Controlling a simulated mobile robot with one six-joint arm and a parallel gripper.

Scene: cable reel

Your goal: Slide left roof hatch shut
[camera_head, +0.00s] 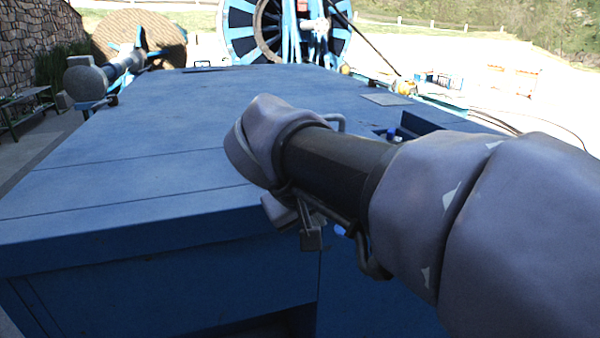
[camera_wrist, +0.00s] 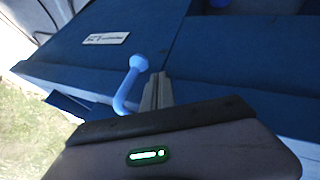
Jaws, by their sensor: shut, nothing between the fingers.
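In the wrist view, a blue panel (camera_wrist: 75,55) with a white label plate (camera_wrist: 106,38) fills the upper left; I take it for the hatch, but cannot tell for sure that it is the left one. A light blue bent handle (camera_wrist: 128,88) with a round knob stands at its near edge. My gripper (camera_wrist: 158,82) is shut and empty, its grey fingers just right of the handle. I cannot tell whether they touch it.
A dark seam in the wrist view separates the labelled panel from another blue surface (camera_wrist: 235,60) to the right. In the head view, a dark opening (camera_head: 420,124) shows in the roof beyond my arm. A large blue-spoked reel (camera_head: 243,38) stands behind. The roof's left part is clear.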

